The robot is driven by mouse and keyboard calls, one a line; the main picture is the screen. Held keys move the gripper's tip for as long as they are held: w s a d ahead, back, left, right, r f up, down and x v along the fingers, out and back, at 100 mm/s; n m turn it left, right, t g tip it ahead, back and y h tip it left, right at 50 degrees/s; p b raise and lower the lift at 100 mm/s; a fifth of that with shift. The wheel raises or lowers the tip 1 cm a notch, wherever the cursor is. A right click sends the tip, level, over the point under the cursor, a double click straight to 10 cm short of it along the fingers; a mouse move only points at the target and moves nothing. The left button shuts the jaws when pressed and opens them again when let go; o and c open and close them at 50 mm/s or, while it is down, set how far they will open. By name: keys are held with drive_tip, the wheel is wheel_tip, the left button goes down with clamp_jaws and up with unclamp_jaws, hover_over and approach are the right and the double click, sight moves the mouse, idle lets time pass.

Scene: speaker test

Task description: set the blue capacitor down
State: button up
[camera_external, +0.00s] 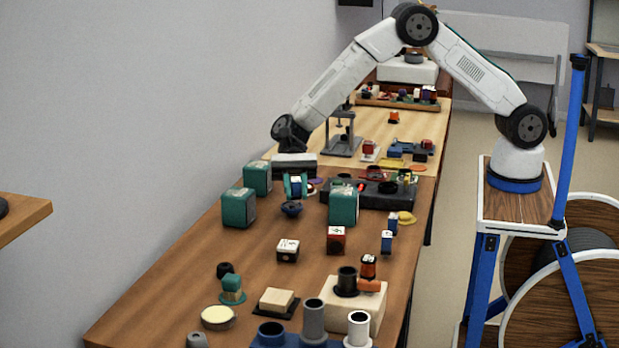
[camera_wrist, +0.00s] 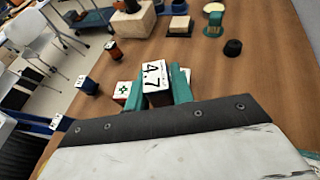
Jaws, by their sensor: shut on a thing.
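My gripper (camera_external: 296,188) hangs fingers down over the wooden table, above its middle left. In the wrist view my gripper's teal fingers (camera_wrist: 158,85) are shut on the capacitor (camera_wrist: 157,73). Its white face reads 4.7, and its sides look dark, so the blue is hard to make out there.
Teal blocks (camera_external: 239,208) stand left and right (camera_external: 343,206) of the gripper. A dark block with a white top (camera_external: 288,251), a red block (camera_external: 336,240) and a small blue block (camera_external: 387,242) stand nearer the camera. Bare wood (camera_external: 180,285) lies at the front left.

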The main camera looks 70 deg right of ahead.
drive_tip(key=f, duration=0.5)
drive_tip(key=shift+s+d+f, duration=0.1)
drive_tip(key=shift+s+f, duration=0.1)
drive_tip(key=shift+s, duration=0.15)
drive_tip(key=shift+f, duration=2.2)
drive_tip(key=shift+f, duration=0.15)
drive_tip(key=o, duration=1)
drive_tip(key=shift+r, duration=0.2)
drive_tip(key=v, duration=1.2)
drive_tip(key=shift+w, duration=0.1)
